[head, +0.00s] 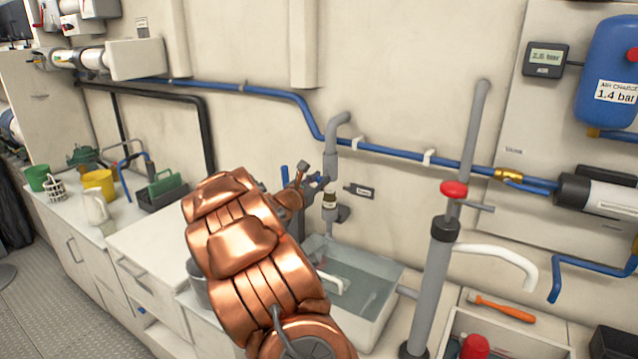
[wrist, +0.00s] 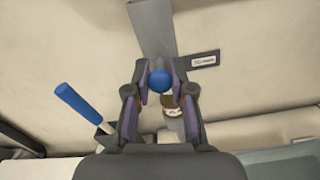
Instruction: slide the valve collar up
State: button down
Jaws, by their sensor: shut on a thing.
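My gripper (head: 314,182) is at the grey vertical pipe (head: 341,132) above the sink. In the wrist view, the two fingers of my gripper (wrist: 160,82) are closed on a round blue knob (wrist: 160,79) in front of the pipe (wrist: 150,32). The valve collar itself is not clearly told apart; the fingers and knob cover that part of the pipe. A brown fitting with a pale band (head: 329,201) sits just below my gripper and is partly hidden in the wrist view (wrist: 171,104).
A blue lever (wrist: 82,103) stands left of my fingers. A small label plate (head: 359,191) is on the wall to the right. Below is a clear basin of water (head: 385,312). A grey post with a red knob (head: 454,189) stands farther right.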

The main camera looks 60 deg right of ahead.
jog(key=c, duration=1)
grip_release()
jog(key=shift+o, duration=0.2)
jog(key=a, duration=1.2)
jog(key=shift+s, duration=0.25)
jog(key=s+a+m+g+y, duration=0.5)
jog(key=s+a+m, duration=0.6)
jog(key=s, duration=0.4)
jog(key=s+a+f+m+t+y, duration=0.1)
jog(key=s+a+f+y, duration=0.1)
jog(key=a, duration=0.9)
jog(key=s+a+f+m+y, duration=0.2)
jog(key=s+a+y, duration=0.3)
jog(key=a, duration=0.6)
jog(key=s+a+f+m+t+y+p, duration=0.1)
jog(key=a+y, duration=0.5)
jog(key=a, duration=0.6)
notch_tip(320, 180, down, 3)
jog(key=s+m, duration=0.1)
jog(key=s, duration=0.1)
jog(key=shift+s+t, duration=0.3)
jog(key=shift+s, duration=0.05)
